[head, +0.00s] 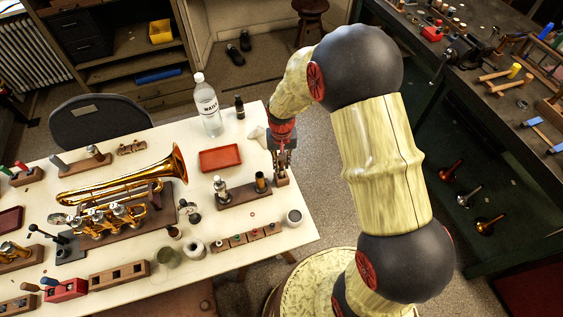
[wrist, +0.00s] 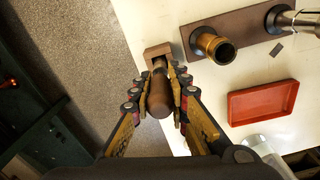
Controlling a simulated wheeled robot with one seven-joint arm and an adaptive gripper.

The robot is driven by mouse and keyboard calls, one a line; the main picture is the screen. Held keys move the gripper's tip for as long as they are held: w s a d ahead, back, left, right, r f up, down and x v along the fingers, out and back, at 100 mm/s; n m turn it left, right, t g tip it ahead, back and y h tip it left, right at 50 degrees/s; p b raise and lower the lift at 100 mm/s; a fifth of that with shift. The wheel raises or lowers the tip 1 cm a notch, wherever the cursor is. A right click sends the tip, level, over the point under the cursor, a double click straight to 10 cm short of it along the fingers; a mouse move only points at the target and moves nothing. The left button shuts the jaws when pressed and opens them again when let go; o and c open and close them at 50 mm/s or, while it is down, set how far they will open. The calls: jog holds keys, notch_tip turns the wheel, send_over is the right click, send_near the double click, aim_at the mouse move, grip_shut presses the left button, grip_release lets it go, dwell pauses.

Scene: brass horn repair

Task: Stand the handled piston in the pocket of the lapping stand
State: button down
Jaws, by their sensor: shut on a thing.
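My gripper (wrist: 157,100) is shut on the brown wooden handle (wrist: 159,93) of the handled piston, near the table's right edge. A short pale metal part shows beyond the handle; the rest of the piston is hidden. A small wooden block (wrist: 153,51) with a slot lies right beyond the fingertips. I cannot tell whether the piston is inside it. It also shows below my gripper in the head view (head: 282,182). Beside the block is a dark board (head: 243,197), perhaps the lapping stand, carrying an upright brass tube (wrist: 212,46) with an open top and a silver cylinder (head: 220,189).
A red tray (head: 220,159), a clear bottle (head: 207,105) and a small dark bottle (head: 239,107) stand behind the board. A brass horn (head: 125,180) lies to the left. A low block row (head: 245,238) and a round cup (head: 294,217) are in front. The table edge is close.

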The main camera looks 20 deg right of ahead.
jog(key=shift+f, duration=0.25)
jog(key=c, duration=1.6)
grip_release()
jog(key=shift+c, duration=0.2)
notch_tip(320, 180, up, 12)
jog(key=shift+f, duration=0.1)
